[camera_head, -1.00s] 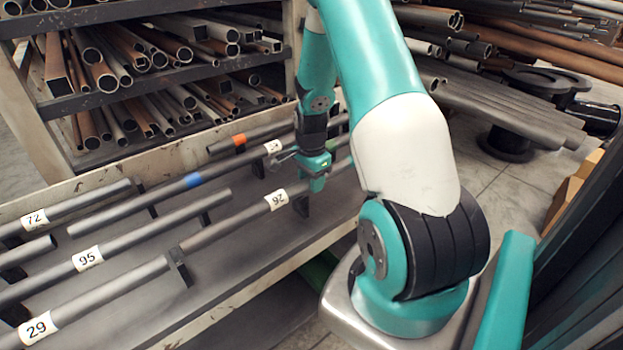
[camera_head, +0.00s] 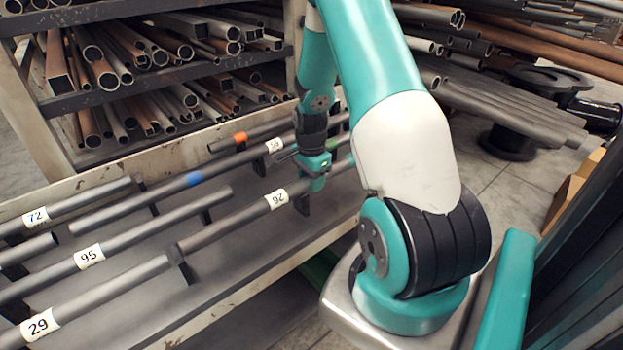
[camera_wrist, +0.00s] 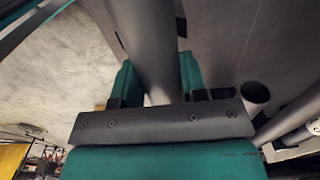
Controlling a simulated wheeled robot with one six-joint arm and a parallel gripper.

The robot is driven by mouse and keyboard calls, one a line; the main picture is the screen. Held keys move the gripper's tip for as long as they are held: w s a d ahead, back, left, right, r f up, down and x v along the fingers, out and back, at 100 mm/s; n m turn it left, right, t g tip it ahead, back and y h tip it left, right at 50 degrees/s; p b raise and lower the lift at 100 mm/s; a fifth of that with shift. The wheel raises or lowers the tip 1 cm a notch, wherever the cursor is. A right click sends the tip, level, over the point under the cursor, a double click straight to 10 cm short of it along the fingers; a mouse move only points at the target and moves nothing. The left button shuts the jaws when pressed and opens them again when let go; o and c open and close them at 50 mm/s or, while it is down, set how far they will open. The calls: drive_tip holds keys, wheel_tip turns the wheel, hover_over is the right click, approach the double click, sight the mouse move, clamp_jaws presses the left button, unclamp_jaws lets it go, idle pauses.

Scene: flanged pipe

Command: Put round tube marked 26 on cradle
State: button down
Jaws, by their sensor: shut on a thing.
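A dark grey round tube (camera_head: 228,223) slants along the bench. Its white label (camera_head: 276,199) looks like 92 here, which is 26 turned upside down. My gripper (camera_head: 316,178) is at the right part of this tube, past the label. In the wrist view my gripper (camera_wrist: 155,88) has its two teal fingers on either side of the tube (camera_wrist: 145,40), shut on it. Black cradle supports stand under the tube line, one by its left end (camera_head: 181,264) and one right of the label (camera_head: 302,203). Contact between tube and supports cannot be told.
Tubes marked 29 (camera_head: 95,291), 95 (camera_head: 150,226) and 72 (camera_head: 85,201) lie on the bench (camera_head: 215,285) nearby. A tube with a blue band (camera_head: 150,204) lies behind. A pipe rack (camera_head: 60,103) stands at the back left.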

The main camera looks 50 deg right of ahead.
drive_tip(key=shift+f, duration=0.35)
drive_tip(key=c, duration=0.6)
unclamp_jaws()
wheel_tip(320, 180, up, 17)
drive_tip(key=shift+r, duration=0.2)
